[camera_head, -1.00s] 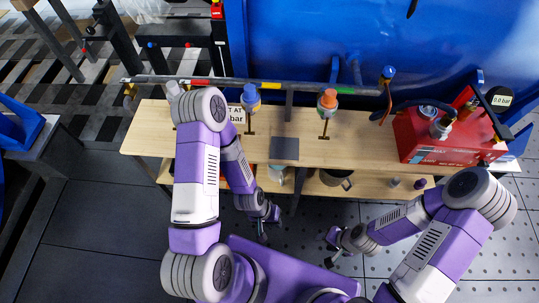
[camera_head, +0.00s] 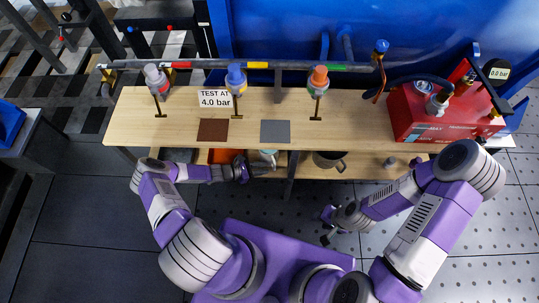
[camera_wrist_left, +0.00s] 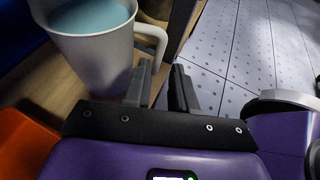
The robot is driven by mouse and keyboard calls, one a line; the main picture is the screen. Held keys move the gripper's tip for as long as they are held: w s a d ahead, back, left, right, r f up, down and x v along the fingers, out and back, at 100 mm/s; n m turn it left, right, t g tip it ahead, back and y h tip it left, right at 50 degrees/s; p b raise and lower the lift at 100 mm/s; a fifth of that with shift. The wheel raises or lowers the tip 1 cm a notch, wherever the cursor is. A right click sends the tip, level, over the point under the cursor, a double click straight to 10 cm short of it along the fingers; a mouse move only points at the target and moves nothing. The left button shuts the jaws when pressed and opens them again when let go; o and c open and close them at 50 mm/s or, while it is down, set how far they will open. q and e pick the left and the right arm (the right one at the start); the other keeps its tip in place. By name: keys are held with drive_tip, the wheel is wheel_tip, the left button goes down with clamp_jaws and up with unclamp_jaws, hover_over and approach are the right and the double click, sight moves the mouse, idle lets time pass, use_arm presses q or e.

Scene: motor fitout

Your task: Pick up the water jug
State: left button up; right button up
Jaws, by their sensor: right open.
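The water jug (camera_wrist_left: 98,55) is pale grey with bluish water inside. It fills the upper left of the left wrist view, its handle facing my left gripper. In the head view the jug (camera_head: 268,155) stands on the lower shelf, partly hidden under the worktop. My left gripper (camera_head: 268,171) is beside it. In the left wrist view the gripper's fingers (camera_wrist_left: 162,88) are apart, just below the handle; I cannot tell whether they touch it. My right gripper (camera_head: 327,226) is open and empty over the floor.
The worktop (camera_head: 340,128) above the shelf carries a brown plate (camera_head: 213,130), a grey plate (camera_head: 275,131) and a red pump unit (camera_head: 425,120). A dark pot (camera_head: 328,160) stands right of the jug on the shelf. An orange bin (camera_head: 222,156) is left of it.

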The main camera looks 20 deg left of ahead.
sight(275, 166)
use_arm(q)
drive_tip(key=b+x, duration=0.2)
drive_tip(key=x, duration=0.4)
drive_tip(key=shift+w+d, duration=0.2)
drive_tip(key=shift+w, duration=0.1)
clamp_jaws()
idle(1.0)
drive_tip(key=shift+r, duration=0.1)
